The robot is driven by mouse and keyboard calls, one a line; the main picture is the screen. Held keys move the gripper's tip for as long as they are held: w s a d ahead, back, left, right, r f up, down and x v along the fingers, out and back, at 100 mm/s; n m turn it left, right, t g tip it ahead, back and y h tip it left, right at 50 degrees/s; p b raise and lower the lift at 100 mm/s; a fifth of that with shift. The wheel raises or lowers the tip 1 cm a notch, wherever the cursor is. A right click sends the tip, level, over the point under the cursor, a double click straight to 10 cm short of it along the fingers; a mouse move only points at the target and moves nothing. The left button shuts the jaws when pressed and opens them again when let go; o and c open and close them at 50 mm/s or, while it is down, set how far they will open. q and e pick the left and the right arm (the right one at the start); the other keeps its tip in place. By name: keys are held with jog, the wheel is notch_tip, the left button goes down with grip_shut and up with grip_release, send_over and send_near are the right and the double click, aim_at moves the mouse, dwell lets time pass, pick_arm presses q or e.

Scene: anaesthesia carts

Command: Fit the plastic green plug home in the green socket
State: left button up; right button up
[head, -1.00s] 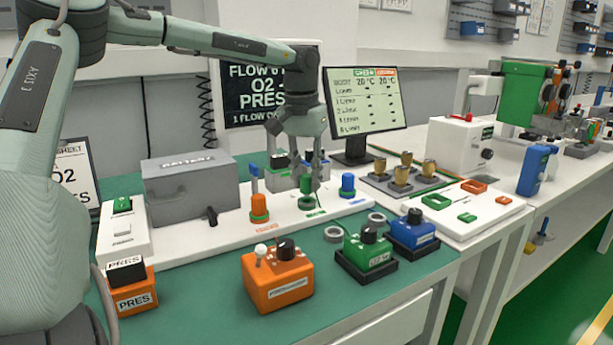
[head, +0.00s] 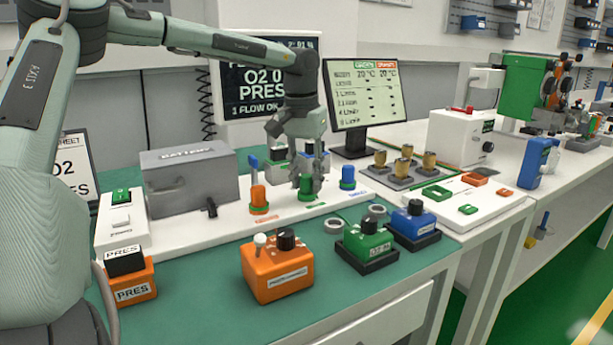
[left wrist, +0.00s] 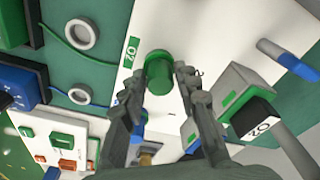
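The green plug (left wrist: 159,76) is a short green cylinder between the fingertips of my left gripper (left wrist: 160,78) in the left wrist view. In the head view my left gripper (head: 308,184) points down over the white strip, its fingers close on both sides of the green plug (head: 305,184). The fingers look shut on it. The green socket (head: 306,196) is directly below, on the strip between the orange and blue ones. The plug's lower end meets the socket's place; how deep it sits is hidden. My right gripper is not in view.
An orange socket with a plug (head: 258,199) stands left, a blue one (head: 347,178) right. A grey battery box (head: 190,180) is behind left. Orange (head: 277,270), green (head: 367,243) and blue (head: 414,225) boxes stand in front. A monitor (head: 366,95) stands behind.

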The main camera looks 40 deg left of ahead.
pick_arm(q)
jog(key=shift+o, duration=1.4)
notch_tip(320, 180, up, 12)
jog(key=s, duration=0.1)
jog(key=shift+s+d, duration=0.2)
jog(key=shift+d, duration=0.05)
jog(key=shift+f, duration=0.1)
